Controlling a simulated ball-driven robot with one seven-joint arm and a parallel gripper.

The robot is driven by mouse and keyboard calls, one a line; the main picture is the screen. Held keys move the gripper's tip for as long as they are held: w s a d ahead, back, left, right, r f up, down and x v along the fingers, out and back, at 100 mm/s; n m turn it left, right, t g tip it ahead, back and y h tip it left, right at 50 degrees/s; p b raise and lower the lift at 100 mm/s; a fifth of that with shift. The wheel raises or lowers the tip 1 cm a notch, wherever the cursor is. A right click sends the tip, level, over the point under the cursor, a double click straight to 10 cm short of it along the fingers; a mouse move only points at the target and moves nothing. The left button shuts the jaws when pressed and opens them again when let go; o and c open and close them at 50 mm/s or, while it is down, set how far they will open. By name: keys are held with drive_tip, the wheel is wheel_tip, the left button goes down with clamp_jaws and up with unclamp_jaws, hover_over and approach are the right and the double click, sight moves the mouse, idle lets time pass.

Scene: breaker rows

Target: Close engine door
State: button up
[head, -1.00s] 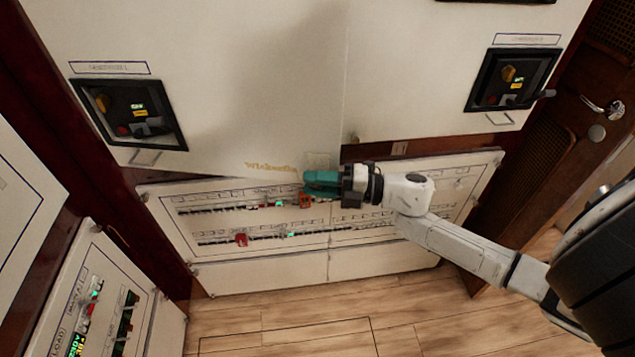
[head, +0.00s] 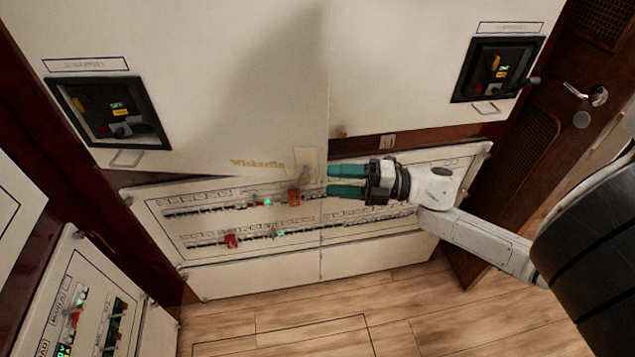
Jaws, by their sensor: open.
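The engine doors are likely the two large cream cabinet doors, left (head: 215,60) and right (head: 400,70), above the breaker panel; neither carries a label I can read as engine. The left door's lower edge hangs out over the panel, with "Wickerfin" lettering (head: 257,162) near its corner. A small latch plate (head: 307,165) sits at that corner. My gripper (head: 329,181) is open and empty, its two teal fingers pointing left, just right of the latch plate in the picture. Whether they touch the door is unclear.
The breaker panel (head: 240,281) with rows of switches lies below the doors. Black control boxes (head: 110,112) and (head: 494,68) sit on the doors. A brown door with a handle (head: 598,95) stands at the right. The wooden floor (head: 400,325) is clear.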

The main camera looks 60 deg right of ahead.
drive_tip(key=shift+v, duration=1.6)
drive_tip(key=shift+c, duration=0.2)
